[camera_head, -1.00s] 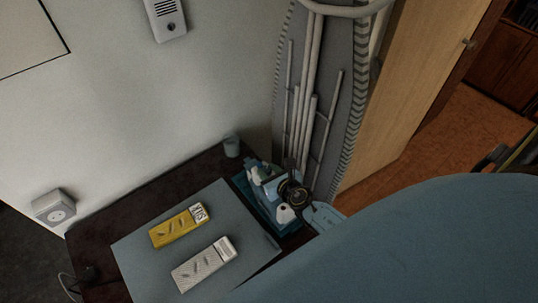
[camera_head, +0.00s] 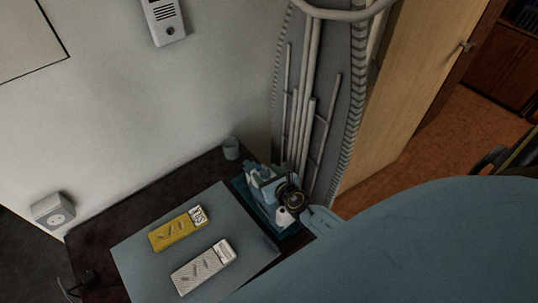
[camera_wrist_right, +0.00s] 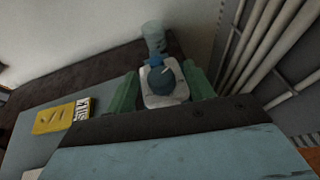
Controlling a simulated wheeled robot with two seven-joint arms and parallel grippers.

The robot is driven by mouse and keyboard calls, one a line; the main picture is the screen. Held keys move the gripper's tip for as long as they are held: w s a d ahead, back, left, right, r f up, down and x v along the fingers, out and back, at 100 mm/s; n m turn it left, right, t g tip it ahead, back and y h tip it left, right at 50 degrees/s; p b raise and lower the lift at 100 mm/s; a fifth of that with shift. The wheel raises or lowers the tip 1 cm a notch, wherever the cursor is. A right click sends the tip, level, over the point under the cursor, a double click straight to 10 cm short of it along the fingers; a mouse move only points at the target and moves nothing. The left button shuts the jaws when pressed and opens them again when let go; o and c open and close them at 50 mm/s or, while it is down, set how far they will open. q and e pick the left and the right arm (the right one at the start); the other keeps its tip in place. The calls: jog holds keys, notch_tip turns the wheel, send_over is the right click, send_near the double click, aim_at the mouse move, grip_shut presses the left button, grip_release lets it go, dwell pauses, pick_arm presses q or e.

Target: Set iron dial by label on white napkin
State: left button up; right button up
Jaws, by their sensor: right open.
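The pale iron (camera_wrist_right: 158,100) shows in the right wrist view with a round blue dial (camera_wrist_right: 162,84) bearing a light pointer line. In the head view the iron (camera_head: 284,217) stands on a blue-green base, partly covered by my arm. My right gripper (camera_wrist_right: 163,86) is open, its two green fingers on either side of the dial; contact cannot be told. The white napkin (camera_head: 203,268) lies on the grey board, with a pale label at its upper right end too small to read. My left gripper is not in view.
A yellow napkin (camera_head: 174,231) with a black-and-white label lies behind the white one. A small cup (camera_head: 231,148) stands by the wall. A folded ironing board (camera_head: 328,90) leans upright behind the iron. The dark table's left side is mostly clear.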

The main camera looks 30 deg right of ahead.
jog(key=p+v, duration=0.3)
jog(key=v, duration=0.9)
jog(key=shift+s, duration=0.2)
jog(key=shift+s+r, duration=0.2)
jog(key=shift+s, duration=0.25)
